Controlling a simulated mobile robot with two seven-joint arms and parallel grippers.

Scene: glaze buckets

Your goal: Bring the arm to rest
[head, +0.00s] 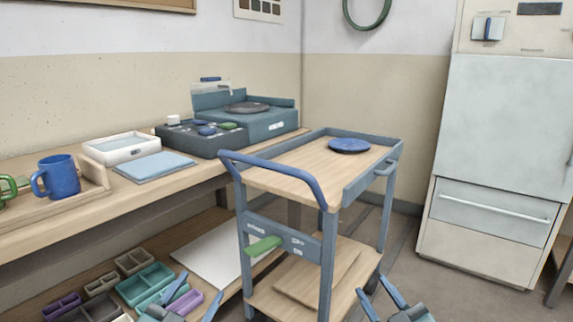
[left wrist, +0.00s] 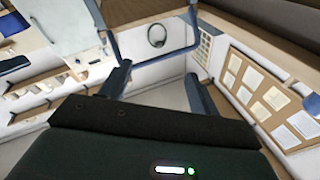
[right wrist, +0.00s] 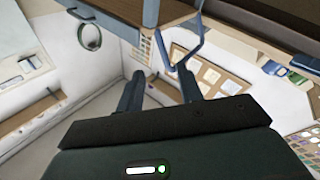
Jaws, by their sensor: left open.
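My left gripper (head: 203,283) is at the bottom of the head view, in front of the lower shelf with the small bins. Its two blue fingers are spread and nothing is between them; the left wrist view (left wrist: 158,70) also shows them apart. My right gripper (head: 370,283) is at the bottom edge of the head view, right of the cart's lower part. Its fingers are apart and empty, as the right wrist view (right wrist: 161,70) also shows. Both grippers point up and away, and neither visibly holds anything.
A cart (head: 290,170) stands ahead, with a blue disc (head: 349,145) on its top. The workbench (head: 130,205) at left bears a blue mug (head: 58,176), a white tray (head: 120,148) and a wheel-like machine (head: 262,122). Bins (head: 145,282) fill the low shelf. A cabinet (head: 505,130) stands right.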

